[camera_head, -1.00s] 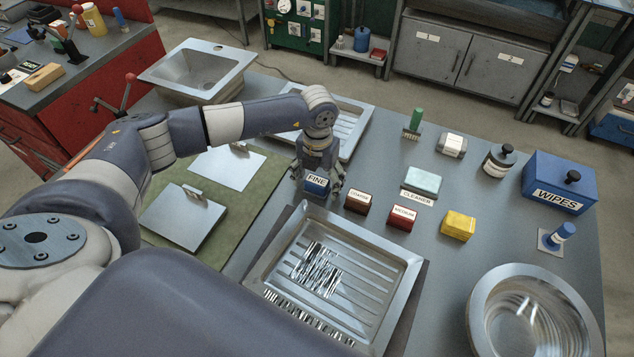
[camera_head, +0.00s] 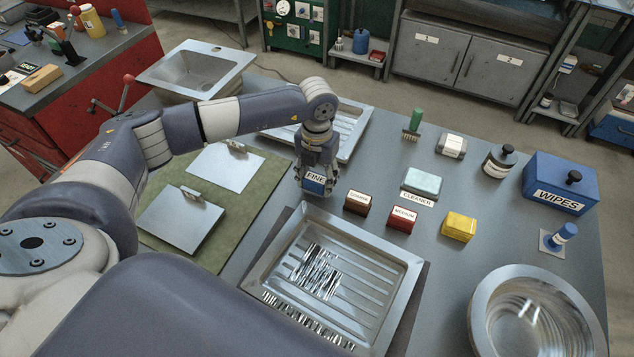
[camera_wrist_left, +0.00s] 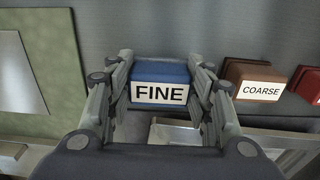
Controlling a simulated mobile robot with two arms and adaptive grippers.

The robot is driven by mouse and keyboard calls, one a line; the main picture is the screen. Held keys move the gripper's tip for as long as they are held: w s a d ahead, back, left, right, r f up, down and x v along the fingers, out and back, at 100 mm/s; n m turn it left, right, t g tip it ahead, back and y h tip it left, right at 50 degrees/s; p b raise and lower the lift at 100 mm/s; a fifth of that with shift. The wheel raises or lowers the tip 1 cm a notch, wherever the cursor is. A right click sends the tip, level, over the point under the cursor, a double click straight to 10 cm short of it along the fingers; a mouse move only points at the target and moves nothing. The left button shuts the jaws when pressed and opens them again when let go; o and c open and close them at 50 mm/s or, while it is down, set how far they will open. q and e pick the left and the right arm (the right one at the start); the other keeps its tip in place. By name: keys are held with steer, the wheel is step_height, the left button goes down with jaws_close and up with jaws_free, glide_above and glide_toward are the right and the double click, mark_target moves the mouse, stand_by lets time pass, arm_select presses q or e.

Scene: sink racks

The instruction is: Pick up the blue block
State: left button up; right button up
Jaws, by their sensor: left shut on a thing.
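The blue block (camera_head: 315,180) has a white label reading FINE. It sits between the fingers of my left gripper (camera_head: 317,181), which comes down on it from above, behind the near metal tray. In the left wrist view the blue block (camera_wrist_left: 160,83) is squeezed between both fingers of my left gripper (camera_wrist_left: 161,88), its label facing the camera. I cannot tell whether it touches the table. My right gripper is not in view.
A brown COARSE block (camera_head: 357,201) and a red MEDIUM block (camera_head: 402,217) stand just right of the blue one. A yellow block (camera_head: 458,227) and a pale cleaner block (camera_head: 422,183) are farther right. The ribbed metal tray (camera_head: 395,283) lies in front.

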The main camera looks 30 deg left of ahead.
arm_select(q)
steer(key=shift+w+r, duration=0.1)
steer(key=shift+r, duration=0.6)
steer(key=a+b, duration=0.1)
steer(key=a, duration=0.4)
steer(key=s+a+r+b, duration=0.1)
steer(key=a+b, duration=0.1)
steer(key=a, duration=0.2)
steer(key=s+a+b, duration=0.1)
steer(key=a+b, duration=0.1)
steer(key=a, duration=0.3)
steer(key=shift+a+r, duration=0.3)
steer(key=shift+s+a+r, duration=0.1)
steer(key=shift+a+r, duration=0.05)
steer(key=shift+a, duration=0.5)
